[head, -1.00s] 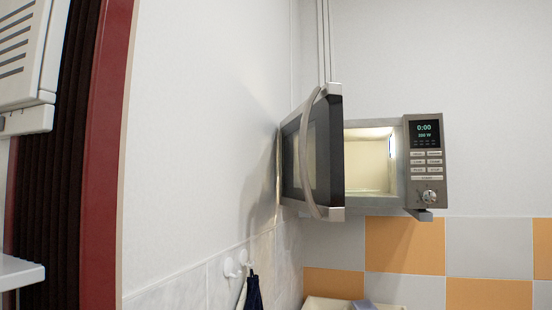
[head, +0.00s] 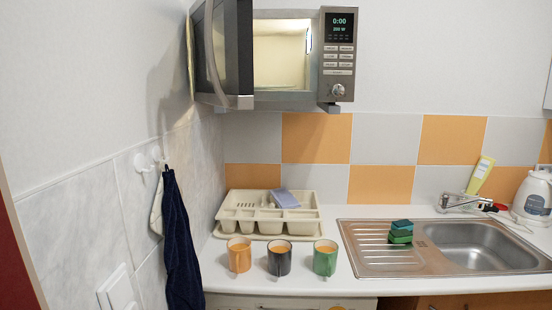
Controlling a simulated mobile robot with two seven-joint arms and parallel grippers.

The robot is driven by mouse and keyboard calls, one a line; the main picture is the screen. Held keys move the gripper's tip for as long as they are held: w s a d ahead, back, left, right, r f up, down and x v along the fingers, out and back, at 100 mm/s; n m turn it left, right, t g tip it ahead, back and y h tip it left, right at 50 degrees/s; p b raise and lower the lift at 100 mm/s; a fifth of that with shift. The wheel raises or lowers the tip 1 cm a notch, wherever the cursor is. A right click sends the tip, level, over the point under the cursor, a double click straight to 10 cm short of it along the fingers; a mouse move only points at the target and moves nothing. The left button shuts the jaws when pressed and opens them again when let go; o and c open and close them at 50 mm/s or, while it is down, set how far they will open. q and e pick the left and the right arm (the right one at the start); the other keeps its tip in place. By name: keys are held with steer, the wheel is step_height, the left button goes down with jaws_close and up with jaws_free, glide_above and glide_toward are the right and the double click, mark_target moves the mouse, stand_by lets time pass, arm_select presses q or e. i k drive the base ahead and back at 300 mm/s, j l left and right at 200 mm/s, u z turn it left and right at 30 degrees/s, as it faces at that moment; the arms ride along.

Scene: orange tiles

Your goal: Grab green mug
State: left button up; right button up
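The green mug (head: 325,258) stands upright on the white counter in the head view, near the front edge. It is the rightmost of three mugs in a row, just left of the sink's drainboard. Its inside looks orange, and its handle faces the front. A dark grey mug (head: 279,259) stands to its left, and an orange mug (head: 239,256) stands further left. Neither of my grippers shows in the head view.
A cream dish rack (head: 228,224) stands behind the mugs. A steel sink (head: 372,262) with green sponges (head: 400,232) is on the right. An open microwave (head: 337,62) hangs above. A dark towel (head: 180,245) hangs on the left wall. The counter's front edge is close to the mugs.

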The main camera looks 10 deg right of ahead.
mark_target(326, 262)
steer(key=i+l+z, duration=0.2)
steer(key=z, duration=0.15)
steer(key=i+l+z, duration=0.15)
steer(key=z, duration=0.2)
steer(key=i+z, duration=0.35)
